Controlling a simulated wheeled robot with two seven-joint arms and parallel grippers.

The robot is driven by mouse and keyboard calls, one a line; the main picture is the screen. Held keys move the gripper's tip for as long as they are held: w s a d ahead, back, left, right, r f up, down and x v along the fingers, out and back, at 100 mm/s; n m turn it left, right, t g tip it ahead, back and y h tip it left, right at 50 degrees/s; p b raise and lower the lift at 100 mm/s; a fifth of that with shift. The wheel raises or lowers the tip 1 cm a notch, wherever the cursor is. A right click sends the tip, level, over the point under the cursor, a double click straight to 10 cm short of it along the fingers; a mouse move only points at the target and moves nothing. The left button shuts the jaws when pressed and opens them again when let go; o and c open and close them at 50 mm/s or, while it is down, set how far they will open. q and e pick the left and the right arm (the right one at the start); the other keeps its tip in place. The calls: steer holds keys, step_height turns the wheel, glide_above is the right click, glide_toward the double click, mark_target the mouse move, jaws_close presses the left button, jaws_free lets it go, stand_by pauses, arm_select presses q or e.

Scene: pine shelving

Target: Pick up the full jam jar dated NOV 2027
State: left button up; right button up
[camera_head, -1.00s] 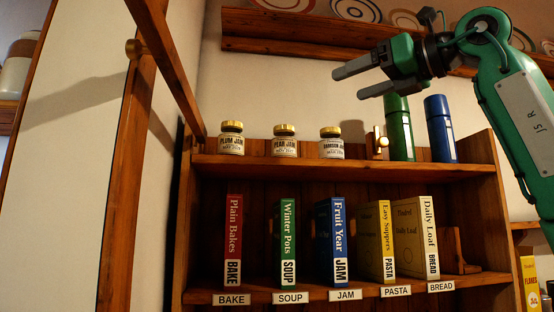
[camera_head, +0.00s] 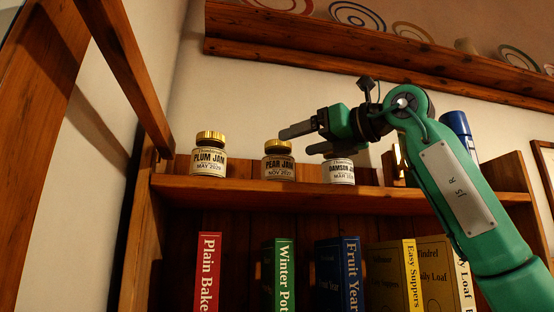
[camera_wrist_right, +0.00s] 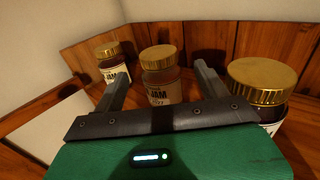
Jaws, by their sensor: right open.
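Three gold-lidded jam jars stand upright on the upper shelf. The middle one, labelled PEAR JAM with a date reading NOV 2027 (camera_head: 279,165), also shows between and beyond the fingers in the wrist view (camera_wrist_right: 160,62). On its left is the PLUM JAM jar (camera_head: 208,160), dated MAY 2029, seen in the wrist view too (camera_wrist_right: 110,58). On its right is the DAMSON JAM jar (camera_head: 342,173), its lid hidden by my gripper; it looms at the wrist view's right (camera_wrist_right: 262,85). My right gripper (camera_head: 297,141) is open and empty, its fingers pointing at the pear jar. My left gripper is out of view.
The upper shelf board (camera_head: 260,192) has books below it, including a red one (camera_head: 207,272). A blue cylinder (camera_head: 457,128) stands right, partly behind my arm. A wooden ledge with plates (camera_head: 350,50) runs above. A slanted wooden beam (camera_head: 125,70) is at left.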

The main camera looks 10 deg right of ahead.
mark_target(289, 147)
steer(key=shift+x, duration=0.75)
steer(key=shift+w, duration=0.3)
steer(key=shift+a+r+p, duration=0.1)
steer(key=shift+p, duration=0.35)
steer(key=shift+w+a+p, duration=0.1)
steer(key=shift+a+p, duration=0.15)
steer(key=shift+p, duration=0.1)
steer(key=p+x, duration=0.2)
steer(key=x, duration=0.1)
steer(key=shift+w+a, duration=0.2)
steer(key=shift+w, duration=0.05)
steer(key=shift+w+a+f, duration=0.3)
steer(key=shift+s+d, duration=0.1)
steer(key=shift+s, duration=0.05)
steer(key=shift+c, duration=0.8)
steer(key=c, duration=0.3)
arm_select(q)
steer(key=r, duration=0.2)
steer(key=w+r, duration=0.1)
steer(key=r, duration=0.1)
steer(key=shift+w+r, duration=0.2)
arm_select(e)
steer(key=c, duration=0.8)
